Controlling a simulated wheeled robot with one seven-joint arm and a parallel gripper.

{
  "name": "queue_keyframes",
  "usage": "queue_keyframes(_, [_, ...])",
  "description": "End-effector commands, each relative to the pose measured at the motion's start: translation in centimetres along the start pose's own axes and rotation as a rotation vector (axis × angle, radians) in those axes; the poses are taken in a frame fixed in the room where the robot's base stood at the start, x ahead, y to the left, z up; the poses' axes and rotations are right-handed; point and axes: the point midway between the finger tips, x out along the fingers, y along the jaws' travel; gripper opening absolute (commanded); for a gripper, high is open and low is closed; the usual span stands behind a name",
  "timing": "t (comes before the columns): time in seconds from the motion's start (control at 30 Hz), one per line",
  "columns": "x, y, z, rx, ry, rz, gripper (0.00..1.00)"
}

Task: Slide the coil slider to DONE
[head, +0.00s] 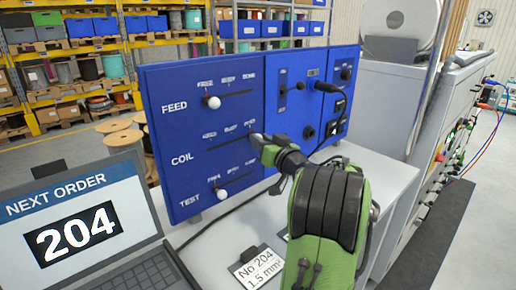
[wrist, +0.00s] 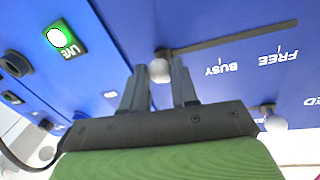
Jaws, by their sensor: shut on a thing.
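The blue panel (head: 230,150) has three slots marked FEED, COIL and TEST. The COIL slot (head: 228,143) runs from FREE at left to DONE at right. My gripper (head: 258,138) is at the DONE end of that slot, largely covering the knob. In the wrist view, which is upside down, my gripper (wrist: 160,85) is shut on the white coil slider knob (wrist: 159,70). There the knob is at the slot's left end, past BUSY and away from FREE. The DONE label is hidden in that view.
The FEED knob (head: 213,102) and TEST knob (head: 222,194) sit at their left ends, above and below. A lit green button (wrist: 62,38) shows in the wrist view. A laptop (head: 80,220) reads NEXT ORDER 204. A card (head: 257,268) reads No 204.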

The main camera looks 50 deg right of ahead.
Motion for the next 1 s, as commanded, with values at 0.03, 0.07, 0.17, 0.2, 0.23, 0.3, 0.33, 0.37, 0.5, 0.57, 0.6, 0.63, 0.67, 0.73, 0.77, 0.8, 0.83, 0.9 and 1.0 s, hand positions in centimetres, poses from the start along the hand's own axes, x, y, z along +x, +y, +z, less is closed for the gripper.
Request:
queue_keyframes(0.03, [-0.1,0.5,-0.2,-0.005,0.002,0.013,0.0])
queue_keyframes(0.07, [-0.2,0.5,-0.2,-0.005,0.002,0.013,0.0])
queue_keyframes(0.17, [-0.2,0.5,-0.2,-0.005,0.003,0.014,0.0])
queue_keyframes(0.2, [-0.2,0.5,-0.2,-0.005,0.003,0.014,0.0])
queue_keyframes(0.23, [-0.2,0.5,-0.2,-0.005,0.003,0.014,0.0])
queue_keyframes(0.3, [-0.2,0.5,-0.2,-0.005,0.003,0.014,0.39])
queue_keyframes(0.33, [-0.2,0.5,-0.2,-0.005,0.003,0.013,0.44])
queue_keyframes(0.37, [-0.2,0.5,-0.2,-0.005,0.002,0.013,0.48])
queue_keyframes(0.5, [-0.1,0.4,-0.2,-0.004,0.001,0.011,0.54])
queue_keyframes(0.57, [-0.1,0.3,-0.2,-0.004,0.001,0.01,0.54])
queue_keyframes(0.6, [-0.1,0.3,-0.2,-0.003,0.001,0.01,0.54])
queue_keyframes(0.63, [-0.1,0.3,-0.2,-0.003,0.001,0.009,0.54])
queue_keyframes(0.67, [-0.2,0.3,-0.1,-0.003,0.001,0.009,0.54])
queue_keyframes(0.73, [-0.6,0.4,-0.1,-0.003,0.001,0.011,0.54])
queue_keyframes(0.77, [-0.9,0.4,-0.1,-0.003,0.002,0.011,0.54])
queue_keyframes(0.8, [-1.6,0.4,-0.1,-0.003,0.003,0.012,0.54])
queue_keyframes(0.83, [-2.2,0.4,0.0,-0.003,0.002,0.013,0.54])
queue_keyframes(0.9, [-4.1,0.5,0.1,-0.003,0.003,0.015,0.54])
queue_keyframes(1.0, [-7.0,0.5,0.1,-0.004,0.003,0.017,0.54])
